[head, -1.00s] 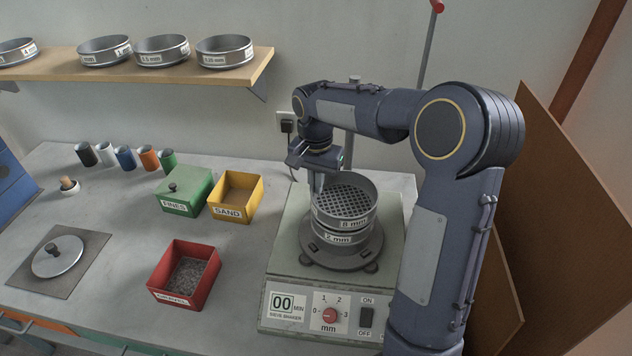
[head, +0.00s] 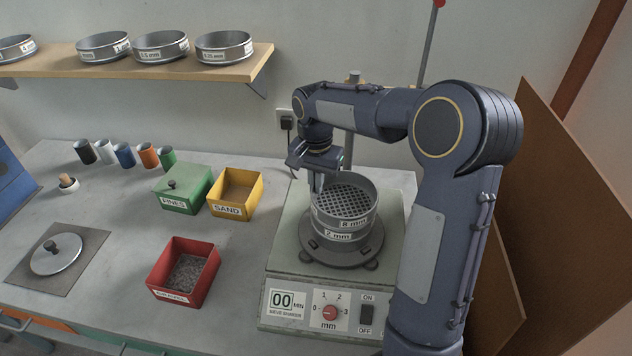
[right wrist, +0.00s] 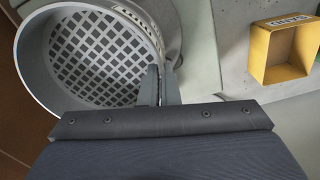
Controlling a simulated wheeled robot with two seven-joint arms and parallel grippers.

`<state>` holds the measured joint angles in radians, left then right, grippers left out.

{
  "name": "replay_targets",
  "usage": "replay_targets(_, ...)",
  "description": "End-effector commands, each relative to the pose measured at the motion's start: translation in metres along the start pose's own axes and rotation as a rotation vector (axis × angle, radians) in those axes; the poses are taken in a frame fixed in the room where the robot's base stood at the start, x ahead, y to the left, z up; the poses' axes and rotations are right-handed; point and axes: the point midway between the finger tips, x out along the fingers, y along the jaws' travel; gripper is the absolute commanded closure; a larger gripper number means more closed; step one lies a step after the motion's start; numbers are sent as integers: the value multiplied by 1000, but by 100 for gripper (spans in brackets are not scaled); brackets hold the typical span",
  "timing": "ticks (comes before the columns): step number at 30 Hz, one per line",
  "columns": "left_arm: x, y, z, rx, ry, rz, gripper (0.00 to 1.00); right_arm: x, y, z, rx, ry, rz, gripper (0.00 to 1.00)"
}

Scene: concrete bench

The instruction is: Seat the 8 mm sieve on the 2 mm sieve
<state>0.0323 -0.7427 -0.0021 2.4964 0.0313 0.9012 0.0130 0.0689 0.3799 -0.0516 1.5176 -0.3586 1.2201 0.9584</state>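The 8 mm sieve (head: 355,222), a round metal ring with a perforated floor, sits level on top of the 2 mm sieve (head: 340,236), with no clear gap between their walls. The 2 mm sieve rests on the dark round plate of the sieve shaker (head: 285,255). My right gripper (head: 317,183) is at the left rim of the 8 mm sieve. In the right wrist view its fingers (right wrist: 160,85) stand close together, with the wall of the 8 mm sieve (right wrist: 38,75) between them. My left gripper is not in view.
A red bin (head: 205,250) of gravel, a yellow SAND bin (head: 256,190) and a green lidded FINES box (head: 185,185) stand left of the shaker. A lid (head: 57,258) lies on a mat at left. Several sieves line the shelf (head: 170,68).

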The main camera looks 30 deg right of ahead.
Motion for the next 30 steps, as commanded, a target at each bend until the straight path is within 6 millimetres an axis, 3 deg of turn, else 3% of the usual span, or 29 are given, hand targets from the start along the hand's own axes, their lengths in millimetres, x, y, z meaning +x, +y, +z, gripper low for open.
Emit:
replay_targets(1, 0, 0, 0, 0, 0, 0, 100, 0, 0, 0, 0, 1, 0, 100)
replay_targets(7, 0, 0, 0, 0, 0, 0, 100, 0, 0, 0, 0, 0, 0, 73)
replay_targets(17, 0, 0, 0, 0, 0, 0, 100, -3, 0, 0, 0, 1, -1, 72)
replay_targets(30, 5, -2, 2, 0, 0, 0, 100, -69, 0, 0, 0, 2, -2, 72)
